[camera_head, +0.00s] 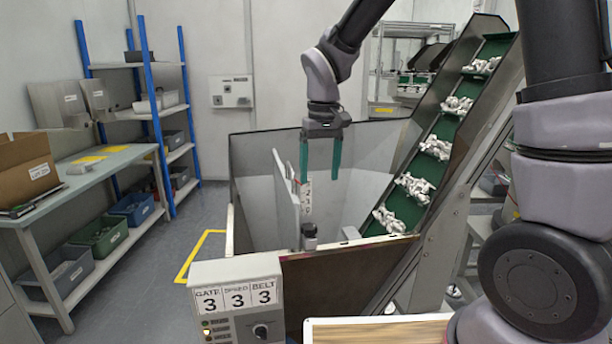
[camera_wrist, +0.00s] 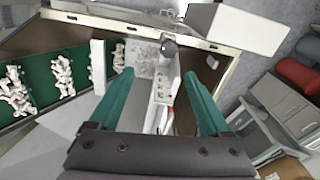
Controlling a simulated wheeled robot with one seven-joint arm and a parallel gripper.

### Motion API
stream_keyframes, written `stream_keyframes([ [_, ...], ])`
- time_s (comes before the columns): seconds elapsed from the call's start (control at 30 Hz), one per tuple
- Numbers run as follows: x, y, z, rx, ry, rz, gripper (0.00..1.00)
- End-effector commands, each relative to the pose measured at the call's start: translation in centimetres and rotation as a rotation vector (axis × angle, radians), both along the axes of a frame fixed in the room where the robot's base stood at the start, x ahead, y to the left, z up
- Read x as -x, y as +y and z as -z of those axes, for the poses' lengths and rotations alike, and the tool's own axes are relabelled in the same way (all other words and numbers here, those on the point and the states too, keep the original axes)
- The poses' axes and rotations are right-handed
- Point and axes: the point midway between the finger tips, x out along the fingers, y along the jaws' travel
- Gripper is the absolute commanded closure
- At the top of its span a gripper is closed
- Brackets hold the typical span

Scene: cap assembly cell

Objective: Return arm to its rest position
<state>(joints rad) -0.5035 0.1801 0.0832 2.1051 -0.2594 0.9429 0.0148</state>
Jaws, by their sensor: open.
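My gripper (camera_head: 320,162) hangs from my arm above the open hopper (camera_head: 262,160), pointing down. Its two green fingers are spread apart with nothing between them. In the wrist view the fingers (camera_wrist: 160,100) also stand apart. Between and beyond them shows a white gate plate (camera_wrist: 163,85) with a numbered scale and a dark knob (camera_wrist: 169,46). In the head view the scale (camera_head: 307,203) and knob (camera_head: 309,232) sit just below the gripper. I cannot tell whether a finger touches the plate, but the knob is clear of the fingertips.
A green inclined belt (camera_head: 425,165) carrying white parts rises at the right of the hopper. A control box (camera_head: 237,299) reading gate 3, speed 3, belt 3 stands in front.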

Motion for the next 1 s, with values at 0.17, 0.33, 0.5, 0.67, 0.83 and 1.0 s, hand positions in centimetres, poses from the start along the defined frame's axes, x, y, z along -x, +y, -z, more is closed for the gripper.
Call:
stream_keyframes([
  [0.17, 0.8, -6.2, -6.1, -0.087, -0.103, 0.164, 0.19],
  [0.33, 3.3, -11.8, -10.8, -0.172, -0.207, 0.324, 0.19],
  [0.5, 6.8, -16.4, -14.0, -0.254, -0.319, 0.475, 0.19],
  [0.67, 10.0, -19.3, -15.6, -0.317, -0.411, 0.587, 0.19],
  [0.83, 12.0, -20.6, -16.3, -0.354, -0.469, 0.650, 0.19],
  [1.0, 12.4, -20.9, -16.3, -0.363, -0.482, 0.665, 0.19],
])
